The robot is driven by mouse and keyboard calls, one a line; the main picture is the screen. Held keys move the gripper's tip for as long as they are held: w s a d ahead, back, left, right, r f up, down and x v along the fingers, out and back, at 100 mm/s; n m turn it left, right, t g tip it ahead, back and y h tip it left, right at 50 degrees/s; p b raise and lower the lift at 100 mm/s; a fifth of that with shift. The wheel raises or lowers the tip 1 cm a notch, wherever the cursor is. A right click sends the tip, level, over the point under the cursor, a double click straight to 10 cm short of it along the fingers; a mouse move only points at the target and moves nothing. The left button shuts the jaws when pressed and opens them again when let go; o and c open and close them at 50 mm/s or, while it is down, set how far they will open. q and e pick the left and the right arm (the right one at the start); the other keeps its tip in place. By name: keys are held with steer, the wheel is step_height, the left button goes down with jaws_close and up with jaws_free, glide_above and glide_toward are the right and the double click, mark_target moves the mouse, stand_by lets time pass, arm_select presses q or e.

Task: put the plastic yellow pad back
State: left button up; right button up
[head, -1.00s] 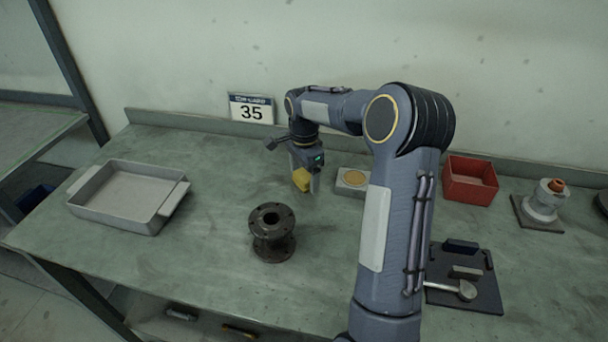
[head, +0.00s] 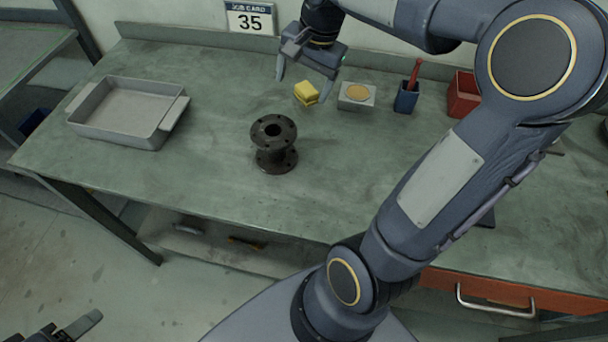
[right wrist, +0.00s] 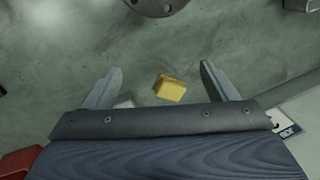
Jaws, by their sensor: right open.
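The yellow pad (head: 307,93) sits on the bench top, behind and right of the dark flanged spool (head: 274,146). My right gripper (head: 304,82) is open and empty just behind and above it. In the right wrist view the pad (right wrist: 169,88) shows between the two spread fingers (right wrist: 161,68), with a gap on both sides. My left gripper (head: 72,329) shows only in part at the bottom left corner of the head view; its jaw opening cannot be made out.
A grey tray (head: 82,102) stands at the left. A grey block with a tan round top (head: 357,95), a blue cup (head: 406,98) with a red-handled tool and a red bin (head: 463,92) stand right of the pad. The front left of the bench is clear.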

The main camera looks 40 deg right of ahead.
steer(key=s+a+f+n+t+y, duration=0.1)
steer(key=s+a+f+n, duration=0.1)
steer(key=s+a+n, duration=0.3)
steer(key=s+a+f+n+t+y, duration=0.1)
steer(key=s+a+f+n+t, duration=0.1)
steer(key=s+a+n, duration=0.4)
steer(key=s+a+f, duration=0.1)
steer(key=s+a, duration=0.1)
steer(key=s, duration=0.3)
steer(key=shift+s+y, duration=0.3)
steer(key=shift+s, duration=0.1)
